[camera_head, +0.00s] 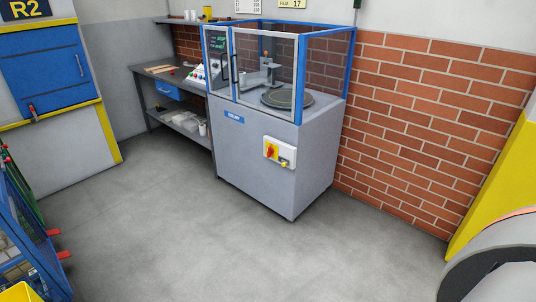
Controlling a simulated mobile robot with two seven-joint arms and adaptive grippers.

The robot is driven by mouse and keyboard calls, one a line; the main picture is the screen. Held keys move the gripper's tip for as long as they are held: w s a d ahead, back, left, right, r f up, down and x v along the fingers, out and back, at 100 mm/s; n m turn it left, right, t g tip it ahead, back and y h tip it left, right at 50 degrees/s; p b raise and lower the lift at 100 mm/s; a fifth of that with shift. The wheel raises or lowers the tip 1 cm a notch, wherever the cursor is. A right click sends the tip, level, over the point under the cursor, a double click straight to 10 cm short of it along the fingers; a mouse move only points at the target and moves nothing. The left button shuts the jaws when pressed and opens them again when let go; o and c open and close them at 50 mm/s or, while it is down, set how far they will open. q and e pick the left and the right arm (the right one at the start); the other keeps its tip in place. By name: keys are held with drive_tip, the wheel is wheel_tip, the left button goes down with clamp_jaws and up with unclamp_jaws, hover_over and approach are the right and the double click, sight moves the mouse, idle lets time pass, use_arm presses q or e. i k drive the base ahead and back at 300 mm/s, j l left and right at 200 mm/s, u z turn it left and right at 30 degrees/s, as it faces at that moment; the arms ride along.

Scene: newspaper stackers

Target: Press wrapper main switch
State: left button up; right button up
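The wrapper (252,160) is a grey cabinet with a blue-framed clear guard on top, standing against the brick wall at the centre. A round turntable (287,98) sits inside the guard. On the cabinet's front right side is a white switch box (270,152) with a red and yellow main switch (270,149). A small yellow part (283,163) sits at the box's lower right. The switch's exact setting is too small to tell. Neither of my grippers is in view.
A workbench (155,72) with a sloped button panel (196,75) stands left of the wrapper. A blue R2 cabinet (45,70) is at the far left, with a blue rack (30,240) below. Grey floor (200,250) is clear before the wrapper.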

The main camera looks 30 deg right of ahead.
sight(270, 150)
drive_tip(key=i+l, duration=0.35)
drive_tip(key=l, duration=0.15)
drive_tip(key=i+l, duration=0.7)
drive_tip(key=l, duration=0.25)
drive_tip(key=i+l, duration=0.3)
drive_tip(key=l, duration=0.2)
